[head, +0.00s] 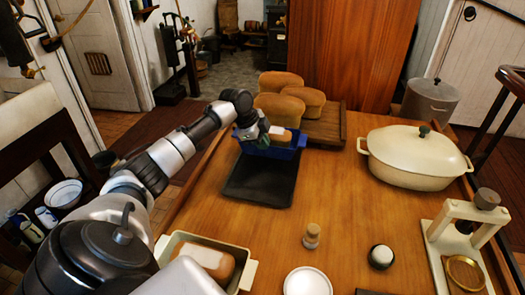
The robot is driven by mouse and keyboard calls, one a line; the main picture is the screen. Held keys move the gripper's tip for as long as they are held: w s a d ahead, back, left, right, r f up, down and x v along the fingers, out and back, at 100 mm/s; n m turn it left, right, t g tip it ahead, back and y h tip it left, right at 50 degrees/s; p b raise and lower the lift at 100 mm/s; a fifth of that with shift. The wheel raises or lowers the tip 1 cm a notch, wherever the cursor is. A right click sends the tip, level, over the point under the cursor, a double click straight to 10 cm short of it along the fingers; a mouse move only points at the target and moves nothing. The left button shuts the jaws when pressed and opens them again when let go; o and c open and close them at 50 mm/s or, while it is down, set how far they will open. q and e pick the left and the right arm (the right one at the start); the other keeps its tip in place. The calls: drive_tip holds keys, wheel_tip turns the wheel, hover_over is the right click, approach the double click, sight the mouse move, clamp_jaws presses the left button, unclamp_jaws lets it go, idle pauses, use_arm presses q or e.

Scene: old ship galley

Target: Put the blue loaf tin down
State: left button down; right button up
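My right gripper is not in view.
Several loaves (279,108) sit on a wooden board (328,127) right behind the tin. A cream casserole (412,160) stands right. A cream loaf tin (247,273), a small corked jar (311,236), a white dish (307,282) and a press (436,240) stand nearer. Bare tabletop lies right of the mat.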

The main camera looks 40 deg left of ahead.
use_arm(q)
wheel_tip(320, 180, down, 3)
drive_tip(key=shift+f+p, duration=0.1)
drive_tip(key=shift+p, duration=0.3)
drive_tip(key=shift+f, duration=0.2)
drive_tip(key=shift+f, duration=0.2)
drive_tip(key=c, duration=1.4)
unclamp_jaws()
drive_tip(key=shift+o, duration=0.2)
drive_tip(key=shift+r, duration=0.25)
drive_tip(key=b+v, duration=0.1)
drive_tip(key=v, duration=1)
drive_tip(key=shift+s+r, duration=0.2)
drive_tip(key=shift+r, duration=0.15)
